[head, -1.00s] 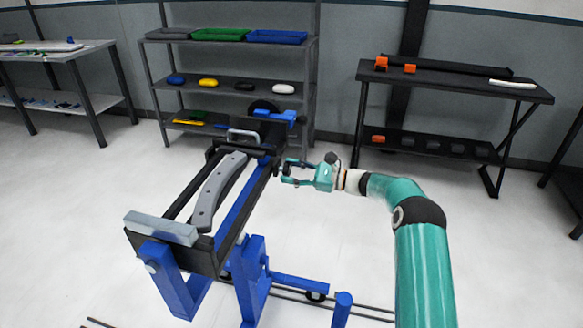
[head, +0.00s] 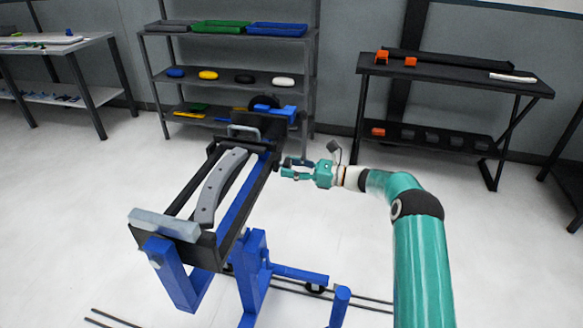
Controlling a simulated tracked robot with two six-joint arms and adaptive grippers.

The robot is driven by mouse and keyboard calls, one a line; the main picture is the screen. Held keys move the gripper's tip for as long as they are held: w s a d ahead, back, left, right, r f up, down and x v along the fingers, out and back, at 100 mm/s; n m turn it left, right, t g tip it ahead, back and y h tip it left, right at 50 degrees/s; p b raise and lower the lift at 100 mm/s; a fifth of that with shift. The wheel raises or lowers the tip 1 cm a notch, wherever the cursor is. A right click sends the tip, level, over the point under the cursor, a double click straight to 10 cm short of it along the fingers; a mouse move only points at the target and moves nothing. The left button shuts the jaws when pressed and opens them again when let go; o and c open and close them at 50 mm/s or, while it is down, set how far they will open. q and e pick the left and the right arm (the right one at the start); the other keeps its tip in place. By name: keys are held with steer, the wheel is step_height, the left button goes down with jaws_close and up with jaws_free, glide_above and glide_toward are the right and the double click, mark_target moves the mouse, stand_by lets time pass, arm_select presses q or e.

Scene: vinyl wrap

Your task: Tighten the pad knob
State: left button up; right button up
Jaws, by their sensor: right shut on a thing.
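The blue and black wrapping stand (head: 247,190) is left of centre, with a curved grey pad (head: 216,188) with several holes along its top and a grey block (head: 164,225) at its near end. My right gripper (head: 285,168) is at the stand's right side, near its far end. Its teal fingers are closed together on the pad knob, which is too small and too covered by the fingers to make out. My left gripper is not in view.
A grey shelf rack (head: 235,88) with trays and coloured rolls stands behind. A dark table (head: 455,82) with orange items is at back right, another table (head: 60,52) at back left.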

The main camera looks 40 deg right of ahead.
steer(key=shift+s+f, duration=0.1)
steer(key=shift+f, duration=0.35)
steer(key=o, duration=1.1)
steer(key=shift+o, duration=0.3)
steer(key=shift+r, duration=0.15)
steer(key=shift+r, duration=0.1)
steer(key=v, duration=1.2)
